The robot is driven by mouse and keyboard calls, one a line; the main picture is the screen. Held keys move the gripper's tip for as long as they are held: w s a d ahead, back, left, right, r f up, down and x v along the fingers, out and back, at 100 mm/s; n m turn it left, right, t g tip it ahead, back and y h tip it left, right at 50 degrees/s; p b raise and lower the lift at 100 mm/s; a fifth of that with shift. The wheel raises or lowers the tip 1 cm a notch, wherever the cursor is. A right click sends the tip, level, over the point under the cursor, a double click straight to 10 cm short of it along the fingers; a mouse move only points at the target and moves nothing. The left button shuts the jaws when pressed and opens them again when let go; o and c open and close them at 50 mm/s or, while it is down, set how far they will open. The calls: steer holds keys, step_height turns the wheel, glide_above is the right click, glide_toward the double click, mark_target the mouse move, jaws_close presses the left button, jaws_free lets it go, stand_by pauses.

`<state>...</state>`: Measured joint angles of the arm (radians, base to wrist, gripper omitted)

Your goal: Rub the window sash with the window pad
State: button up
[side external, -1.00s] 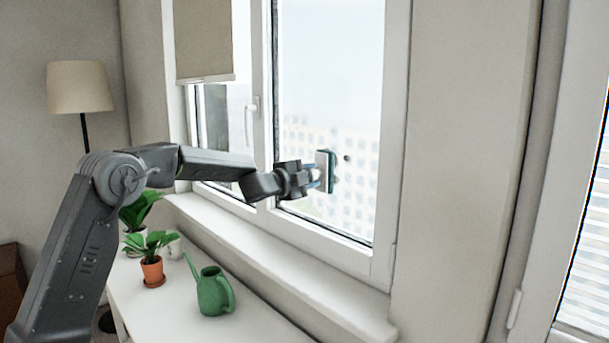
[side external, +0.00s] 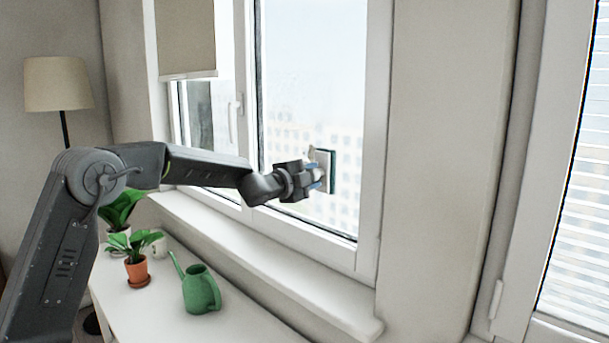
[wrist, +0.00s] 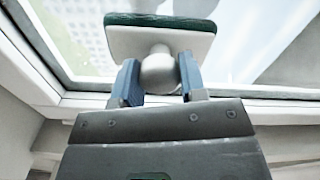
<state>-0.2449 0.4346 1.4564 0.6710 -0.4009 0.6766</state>
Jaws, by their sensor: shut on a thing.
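The window pad (side external: 325,171) is a white plate with a dark green face and a round grey knob. It stands on edge at the glass of the right window sash (side external: 310,75); I cannot tell whether it touches the glass. My gripper (side external: 314,176) is shut on the pad's knob. In the wrist view the blue fingers of my gripper (wrist: 159,80) sit on both sides of the knob, and the pad (wrist: 160,38) lies beyond them with its green face turned away. The sash (wrist: 75,98) shows there as a white frame around the glass. The glass has faint smudges.
A white sill (side external: 270,262) runs below the window. On the white table (side external: 150,312) stand a green watering can (side external: 200,290) and a plant in a terracotta pot (side external: 137,270). A window handle (side external: 235,115) juts out left of the sash. A blind (side external: 186,38) hangs at upper left.

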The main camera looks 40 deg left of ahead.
mark_target(328, 163)
steer(key=shift+d, duration=0.95)
steer(key=shift+a, duration=0.15)
steer(key=shift+a+r, duration=1.6)
steer(key=shift+a, duration=3.85)
steer(key=shift+w+d+f, duration=0.1)
steer(key=shift+d, duration=2.75)
steer(key=shift+d+f, duration=0.1)
steer(key=shift+d, duration=2.7)
steer(key=a, duration=1.1)
steer(key=shift+a, duration=0.3)
steer(key=shift+w, duration=0.1)
